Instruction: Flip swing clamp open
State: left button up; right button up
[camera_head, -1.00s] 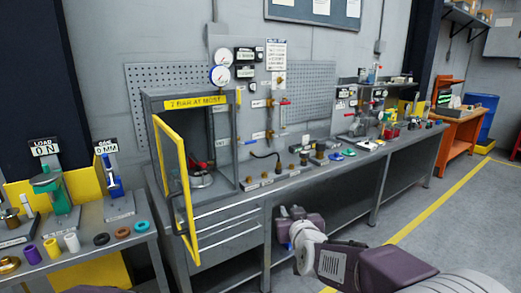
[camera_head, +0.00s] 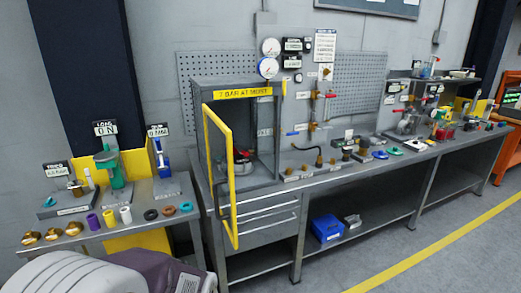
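A small device with a red part (camera_head: 243,154) stands inside the grey cabinet (camera_head: 234,86) labelled "7 BAR AT MOST". It may carry the swing clamp, but it is too small to tell whether a clamp there is open or shut. The cabinet's yellow-framed door (camera_head: 230,180) stands open towards me. A part of my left arm shows at the bottom left. Neither of my grippers is in view.
A side table (camera_head: 140,215) on the left holds test stands, brass parts and coloured rings. The long workbench (camera_head: 340,174) carries fittings and valves to the right. A blue bin (camera_head: 327,228) sits on its lower shelf. The floor in front is clear.

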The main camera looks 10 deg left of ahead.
aim_at(240, 151)
jog(key=i+l, duration=0.15)
jog(key=i, duration=0.45)
jog(key=i+l, duration=0.15)
jog(key=i, duration=0.45)
jog(key=i+l, duration=0.15)
jog(key=i, duration=0.45)
jog(key=u, duration=0.05)
